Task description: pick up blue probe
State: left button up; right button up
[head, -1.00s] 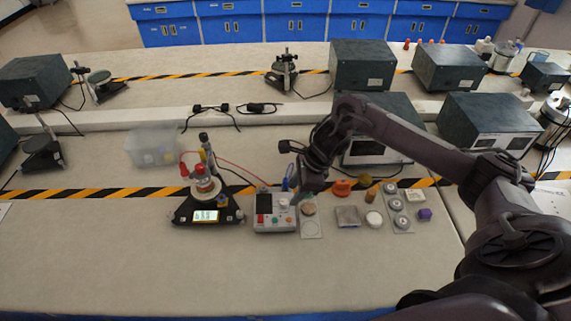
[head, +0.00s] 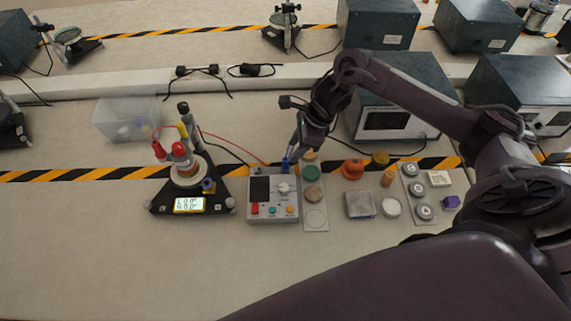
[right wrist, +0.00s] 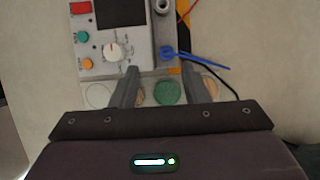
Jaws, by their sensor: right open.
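The blue probe (head: 286,164) stands at the upper right corner of the grey meter box (head: 259,211) in the head view. In the right wrist view the blue probe (right wrist: 200,60) has a ring-like end at the box's corner and a thin shaft pointing right. My right gripper (head: 294,154) is close to the probe in the head view, partly covering the area behind it. In the right wrist view the right gripper (right wrist: 158,74) is open and empty, with the probe just beyond its fingertips. My left gripper is not in view.
A plate with coloured discs (head: 315,222) lies right of the box. A black stand with a red-topped device (head: 182,160) is to its left, with a red cable running over. Several small parts, including a metal block (head: 360,204), lie right. The front table is clear.

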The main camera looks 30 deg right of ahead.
aim_at(286, 159)
jog(key=p+x, duration=0.1)
jog(key=x, duration=0.1)
jog(key=shift+w+f, duration=0.25)
jog(key=shift+f, duration=0.1)
jog(key=shift+a+f+p, duration=0.2)
jog(key=shift+f+p, duration=0.05)
jog(key=shift+p, duration=0.15)
jog(key=x, duration=0.1)
jog(key=p+x, duration=0.1)
jog(key=x, duration=0.2)
jog(key=shift+w+d+p, duration=0.15)
jog(key=shift+w+p, duration=0.15)
jog(key=shift+p, duration=0.1)
jog(key=shift+f, duration=0.3)
grip_shut()
